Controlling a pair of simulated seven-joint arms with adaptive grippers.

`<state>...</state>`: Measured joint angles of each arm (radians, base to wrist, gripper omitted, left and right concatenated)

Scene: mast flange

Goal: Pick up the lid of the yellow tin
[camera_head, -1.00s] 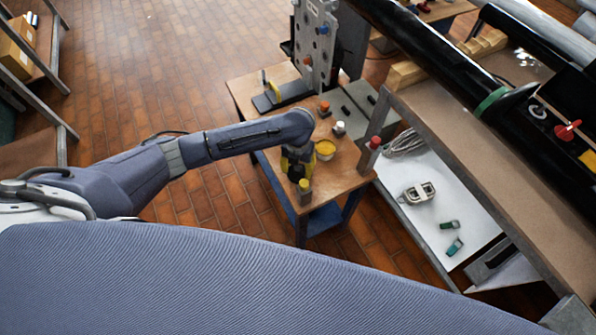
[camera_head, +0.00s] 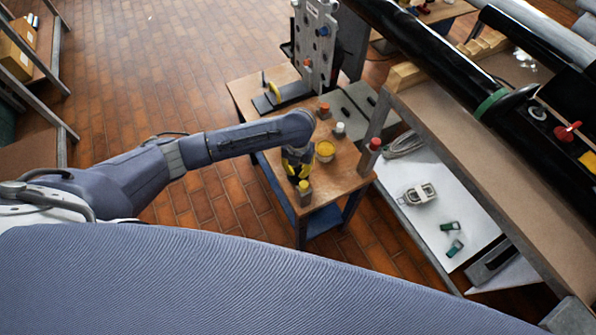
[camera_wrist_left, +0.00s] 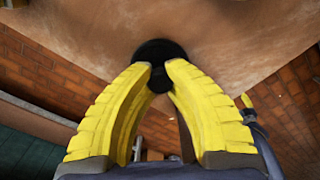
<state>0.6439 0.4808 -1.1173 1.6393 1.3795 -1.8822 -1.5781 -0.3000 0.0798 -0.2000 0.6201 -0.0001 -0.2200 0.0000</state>
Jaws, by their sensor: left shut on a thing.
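The yellow tin (camera_head: 325,149) stands on the wooden table, with a round yellow top face inside a pale rim. My left gripper (camera_head: 301,172) is just to its left and front in the head view, pointing down. In the left wrist view the yellow fingers (camera_wrist_left: 158,75) are shut on a black round lid (camera_wrist_left: 160,47), gripping it at its middle. The lid is hidden by the gripper in the head view. I cannot tell how far it is above the tabletop. My right gripper is not in view.
A grey perforated plate (camera_head: 316,45) rises at the back. A brown shelf (camera_head: 470,160) is at right.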

